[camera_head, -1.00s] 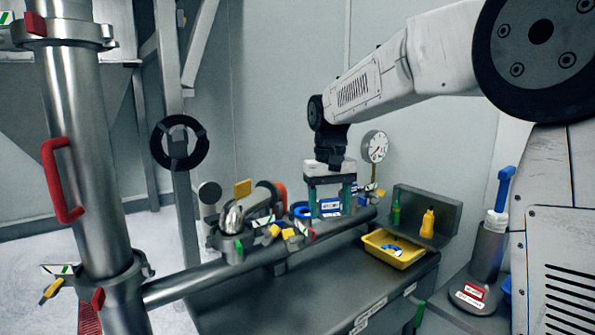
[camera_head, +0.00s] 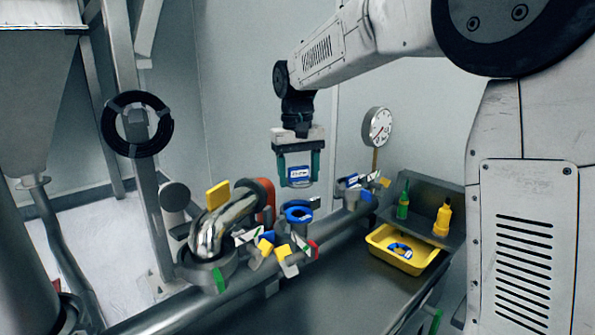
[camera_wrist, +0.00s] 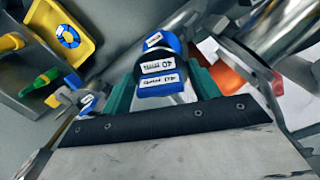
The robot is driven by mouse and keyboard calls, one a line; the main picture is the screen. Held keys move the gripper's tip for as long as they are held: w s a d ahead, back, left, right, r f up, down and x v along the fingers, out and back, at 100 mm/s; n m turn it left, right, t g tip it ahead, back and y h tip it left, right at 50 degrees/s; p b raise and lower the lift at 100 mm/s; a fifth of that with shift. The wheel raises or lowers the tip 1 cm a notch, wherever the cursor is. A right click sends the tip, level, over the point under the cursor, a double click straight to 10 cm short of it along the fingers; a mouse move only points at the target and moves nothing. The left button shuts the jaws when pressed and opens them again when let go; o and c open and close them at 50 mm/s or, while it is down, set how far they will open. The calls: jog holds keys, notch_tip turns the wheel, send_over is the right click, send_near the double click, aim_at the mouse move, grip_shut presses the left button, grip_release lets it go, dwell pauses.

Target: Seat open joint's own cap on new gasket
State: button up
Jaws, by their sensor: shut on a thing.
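My gripper (camera_head: 298,180) is shut on a cap with a blue-and-white label (camera_head: 299,172), held between its green fingers in the air above the pipe. In the wrist view the held cap (camera_wrist: 158,72) shows blue with white labels, one reading 40 mm. The open joint with a blue ring gasket (camera_head: 298,212) stands on the pipe, below the gripper in the head view; the cap appears apart from it. Opened clamp parts with yellow, white and red tabs (camera_head: 275,248) sit beside the joint. The cap's underside is hidden.
A polished elbow (camera_head: 210,235) with an orange part behind it stands left of the joint. Another fitting with a blue label (camera_head: 350,185) is to the right. A yellow tray (camera_head: 405,262) holds a blue ring (camera_head: 400,248); green and yellow bottles (camera_head: 443,220) stand behind it.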

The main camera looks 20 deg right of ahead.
jog(key=shift+s+f, duration=0.1)
jog(key=shift+f, duration=2.75)
jog(key=shift+f, duration=0.25)
jog(key=shift+s+f, duration=0.15)
jog(key=shift+f, duration=0.25)
dwell(1.2)
